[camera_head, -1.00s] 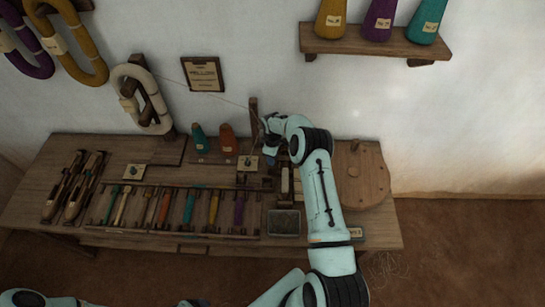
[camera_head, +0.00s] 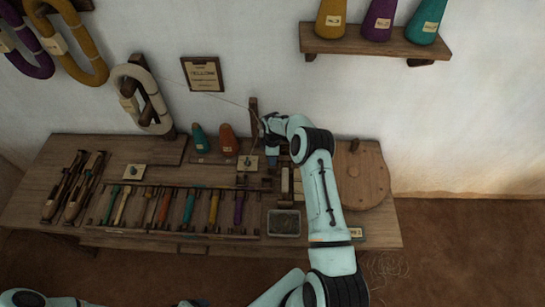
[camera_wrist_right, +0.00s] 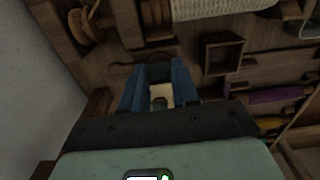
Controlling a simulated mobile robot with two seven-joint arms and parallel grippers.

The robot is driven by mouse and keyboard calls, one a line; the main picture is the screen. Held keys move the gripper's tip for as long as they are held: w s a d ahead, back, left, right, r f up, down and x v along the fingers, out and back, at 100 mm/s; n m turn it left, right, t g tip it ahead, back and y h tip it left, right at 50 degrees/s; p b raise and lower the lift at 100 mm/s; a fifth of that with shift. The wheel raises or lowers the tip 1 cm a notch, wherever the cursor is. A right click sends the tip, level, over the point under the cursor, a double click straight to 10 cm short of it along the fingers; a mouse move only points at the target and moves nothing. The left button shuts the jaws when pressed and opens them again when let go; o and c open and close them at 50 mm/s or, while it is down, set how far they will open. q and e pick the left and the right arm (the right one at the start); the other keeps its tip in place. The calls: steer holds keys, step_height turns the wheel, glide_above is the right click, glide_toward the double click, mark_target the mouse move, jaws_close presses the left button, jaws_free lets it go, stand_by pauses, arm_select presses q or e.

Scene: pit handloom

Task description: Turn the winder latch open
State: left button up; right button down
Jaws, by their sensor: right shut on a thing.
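My right gripper (camera_head: 268,181) is over the back of the bench, right of the orange cone and in front of the upright wooden post (camera_head: 254,118). Its blue fingers show in the right wrist view (camera_wrist_right: 160,82), close together on a small dark piece (camera_wrist_right: 159,72) that I take to be the winder latch. The fingers hide most of it, so its angle cannot be told. A cream plate with a small knob (camera_wrist_right: 161,100) shows between the fingers. My left gripper is outside both views; only pale arm parts show at the lower left.
The wooden bench (camera_head: 120,150) carries a rack of coloured bobbins, shuttles at the left, two cones (camera_head: 228,140) and a grey tray (camera_head: 284,223). A round wooden lid (camera_head: 361,176) lies at the right. A thread runs from the white skein (camera_head: 140,95) to the post.

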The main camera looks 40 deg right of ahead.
steer(key=c, duration=0.8)
jaws_free()
steer(key=shift+c, duration=0.2)
steer(key=shift+r, duration=0.1)
step_height(320, 180, up, 13)
